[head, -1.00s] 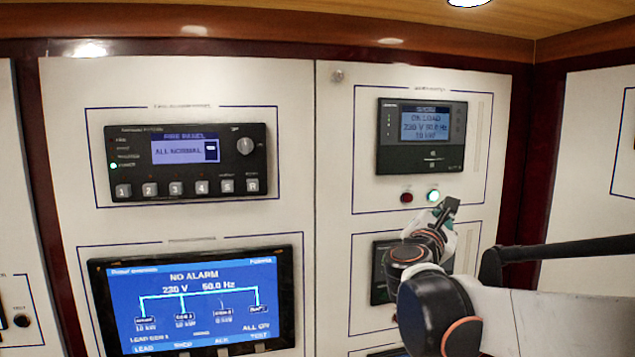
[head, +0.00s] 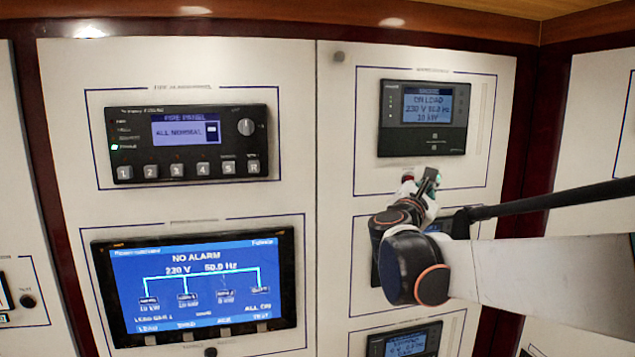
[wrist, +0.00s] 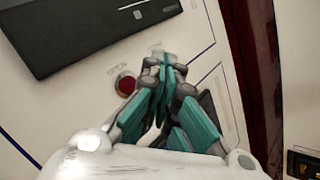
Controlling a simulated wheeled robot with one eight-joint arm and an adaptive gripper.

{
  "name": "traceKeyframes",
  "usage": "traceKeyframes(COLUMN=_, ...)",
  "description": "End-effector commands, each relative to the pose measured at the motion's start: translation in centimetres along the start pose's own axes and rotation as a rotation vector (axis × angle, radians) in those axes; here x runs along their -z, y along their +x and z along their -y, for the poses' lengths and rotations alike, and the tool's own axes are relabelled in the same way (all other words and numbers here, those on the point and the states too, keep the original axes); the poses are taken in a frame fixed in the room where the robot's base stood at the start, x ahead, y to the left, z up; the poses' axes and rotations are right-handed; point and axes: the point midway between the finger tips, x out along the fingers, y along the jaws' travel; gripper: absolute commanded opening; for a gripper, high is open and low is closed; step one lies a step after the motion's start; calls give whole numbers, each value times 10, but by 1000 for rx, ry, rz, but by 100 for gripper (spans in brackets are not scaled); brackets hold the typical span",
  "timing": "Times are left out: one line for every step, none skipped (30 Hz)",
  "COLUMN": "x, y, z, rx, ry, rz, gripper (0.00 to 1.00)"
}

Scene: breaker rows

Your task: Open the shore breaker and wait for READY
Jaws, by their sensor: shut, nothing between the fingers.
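The upper right panel has a dark controller (head: 423,118) whose screen reads ON LOAD, 230 V, 50.0 Hz, 10 kW. Its heading is too blurred to read surely. In the wrist view a red round button (wrist: 126,84) shows below the dark controller edge (wrist: 80,30), left of my fingers. My gripper's teal-padded fingers (wrist: 166,68) are shut and empty, with their tips right of the red button. The green button is hidden; contact with the panel cannot be told.
The fire panel (head: 188,144) at upper left reads ALL NORMAL. Below it a blue screen (head: 200,285) reads NO ALARM. Another controller (head: 405,340) sits low on the right door. My arm covers much of the right side.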

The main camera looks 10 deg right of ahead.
Motion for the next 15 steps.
traceKeyframes(x=5, y=5, z=-3, rx=0, ry=0, rz=0, gripper=0)
traceKeyframes(x=7, y=8, z=-5, rx=0, ry=0, rz=0, gripper=0)
traceKeyframes(x=9, y=11, z=-8, rx=0, ry=0, rz=0, gripper=0)
traceKeyframes(x=10, y=13, z=-9, rx=0, ry=0, rz=0, gripper=0)
traceKeyframes(x=12, y=15, z=-10, rx=0, ry=0, rz=0, gripper=0)
traceKeyframes(x=14, y=18, z=-12, rx=0, ry=0, rz=0, gripper=0)
traceKeyframes(x=15, y=19, z=-13, rx=0, ry=0, rz=0, gripper=0)
traceKeyframes(x=16, y=21, z=-14, rx=0, ry=0, rz=0, gripper=0)
traceKeyframes(x=17, y=22, z=-16, rx=1, ry=0, rz=0, gripper=0)
traceKeyframes(x=17, y=24, z=-16, rx=1, ry=0, rz=0, gripper=0)
traceKeyframes(x=18, y=24, z=-17, rx=1, ry=0, rz=0, gripper=0)
traceKeyframes(x=18, y=25, z=-18, rx=1, ry=0, rz=0, gripper=0)
traceKeyframes(x=19, y=26, z=-18, rx=1, ry=0, rz=0, gripper=0)
traceKeyframes(x=19, y=26, z=-18, rx=1, ry=0, rz=0, gripper=0)
traceKeyframes(x=19, y=26, z=-18, rx=1, ry=0, rz=0, gripper=0)
